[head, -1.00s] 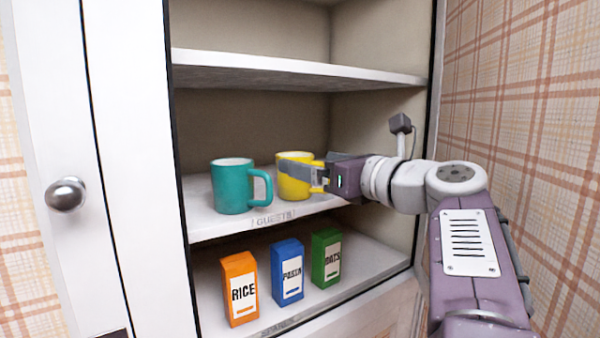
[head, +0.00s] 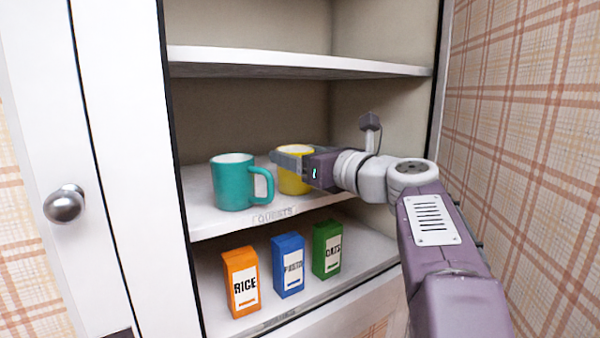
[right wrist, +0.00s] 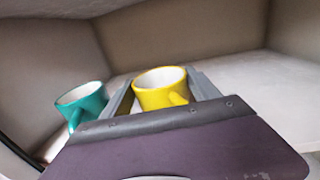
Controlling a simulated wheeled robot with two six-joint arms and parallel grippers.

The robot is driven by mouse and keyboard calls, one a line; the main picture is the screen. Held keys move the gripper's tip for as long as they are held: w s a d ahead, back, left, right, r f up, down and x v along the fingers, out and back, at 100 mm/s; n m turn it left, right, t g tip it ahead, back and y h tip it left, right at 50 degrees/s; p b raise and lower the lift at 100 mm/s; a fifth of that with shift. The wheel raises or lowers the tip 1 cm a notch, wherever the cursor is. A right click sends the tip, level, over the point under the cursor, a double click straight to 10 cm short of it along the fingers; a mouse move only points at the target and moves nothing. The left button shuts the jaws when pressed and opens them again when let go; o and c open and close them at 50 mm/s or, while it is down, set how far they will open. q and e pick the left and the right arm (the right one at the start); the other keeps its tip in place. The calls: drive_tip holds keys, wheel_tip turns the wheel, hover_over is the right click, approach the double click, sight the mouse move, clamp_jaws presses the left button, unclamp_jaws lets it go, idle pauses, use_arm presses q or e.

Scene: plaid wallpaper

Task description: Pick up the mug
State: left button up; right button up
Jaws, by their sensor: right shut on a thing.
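A yellow mug (head: 291,184) with a white inside stands upright on the middle shelf, and it also shows in the right wrist view (right wrist: 158,97). My right gripper (head: 284,158) comes from the right and is shut on the yellow mug, with one grey finger on each side in the right wrist view. The gripper hides much of the mug's upper right side in the head view. I cannot tell whether its base touches the shelf. A teal mug (head: 232,184) stands just left of it, handle to the right. My left gripper is not in view.
The upper shelf (head: 290,64) runs above the mugs. On the lower shelf stand an orange RICE box (head: 241,282), a blue PASTA box (head: 288,265) and a green OATS box (head: 326,250). A white door with a round knob (head: 64,204) is at the left.

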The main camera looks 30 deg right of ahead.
wheel_tip(320, 180, up, 10)
drive_tip(key=p, duration=0.3)
